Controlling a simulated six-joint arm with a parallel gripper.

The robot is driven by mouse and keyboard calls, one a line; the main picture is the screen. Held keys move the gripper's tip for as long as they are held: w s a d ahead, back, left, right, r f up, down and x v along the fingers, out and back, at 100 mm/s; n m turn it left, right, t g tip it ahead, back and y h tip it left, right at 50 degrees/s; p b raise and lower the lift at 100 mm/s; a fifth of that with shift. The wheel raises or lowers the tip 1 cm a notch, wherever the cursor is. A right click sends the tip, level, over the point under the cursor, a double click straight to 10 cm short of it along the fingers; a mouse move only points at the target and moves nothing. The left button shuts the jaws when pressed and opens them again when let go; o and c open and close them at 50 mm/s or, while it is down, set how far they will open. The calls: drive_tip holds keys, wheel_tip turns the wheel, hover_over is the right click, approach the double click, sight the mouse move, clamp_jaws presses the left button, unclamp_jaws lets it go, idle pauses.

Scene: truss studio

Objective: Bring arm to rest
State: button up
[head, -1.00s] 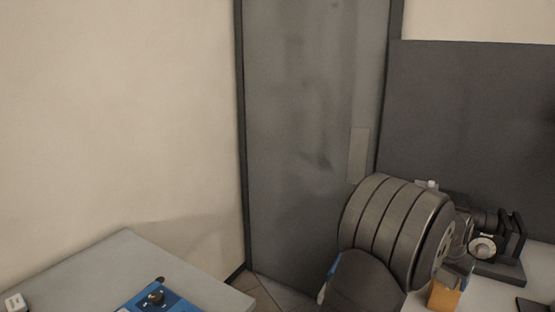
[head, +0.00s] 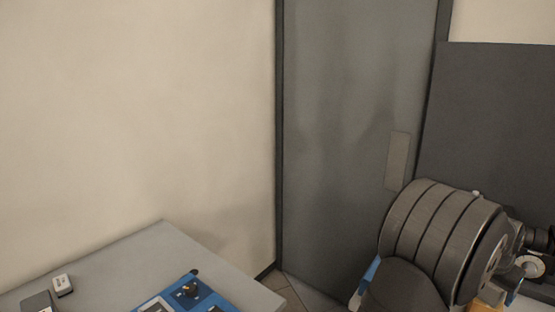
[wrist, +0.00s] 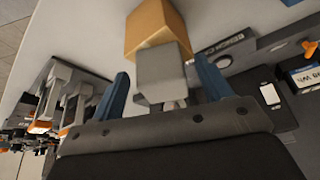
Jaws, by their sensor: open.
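My gripper (wrist: 160,66) shows in the wrist view with its two blue fingers spread apart. A pale grey block (wrist: 163,68) and an orange block (wrist: 155,25) appear between and beyond the fingers. I cannot tell how far they are from the fingers, and no finger is seen closed on either. In the head view I cannot make out the gripper's fingers. An orange piece (head: 489,301) shows at the lower right there, mostly hidden.
A grey table (head: 165,240) at lower left bears a blue panel with a dial (head: 188,290) and a small white box (head: 62,285). Behind are a grey door (head: 340,130) and dark board (head: 495,125). The wrist view shows a pale tabletop (wrist: 85,30) and dark clutter (wrist: 70,90).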

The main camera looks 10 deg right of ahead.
wheel_tip(320, 180, down, 2)
drive_tip(key=v, duration=1.3)
drive_tip(key=x, duration=1.2)
drive_tip(key=shift+d+f, duration=0.1)
drive_tip(key=shift+f, duration=0.15)
drive_tip(key=shift+w+d+r, duration=0.1)
drive_tip(key=shift+d+r, duration=0.05)
drive_tip(key=shift+r, duration=0.2)
wheel_tip(320, 180, up, 4)
drive_tip(key=shift+f, duration=0.2)
drive_tip(key=s+r, duration=0.7)
drive_tip(key=s, duration=0.5)
drive_tip(key=w+a+f+n+t, duration=0.15)
drive_tip(key=w+a, duration=0.25)
drive_tip(key=w, duration=0.6)
drive_tip(key=w+a+n+y, duration=0.1)
drive_tip(key=w+a+n, duration=0.1)
drive_tip(key=w+a, duration=0.5)
drive_tip(key=w+a+f+n, duration=0.1)
drive_tip(key=w+a+n, duration=0.1)
drive_tip(key=w, duration=1)
drive_tip(key=w+a+f+n, duration=0.1)
drive_tip(key=w+a+n, duration=0.1)
drive_tip(key=w+a, duration=0.8)
drive_tip(key=w+a+f+n+t+y, duration=0.1)
drive_tip(key=w+a+n, duration=0.1)
drive_tip(key=w+a, duration=0.8)
drive_tip(key=a, duration=0.8)
drive_tip(key=shift+w+y, duration=0.3)
drive_tip(key=shift+w, duration=0.05)
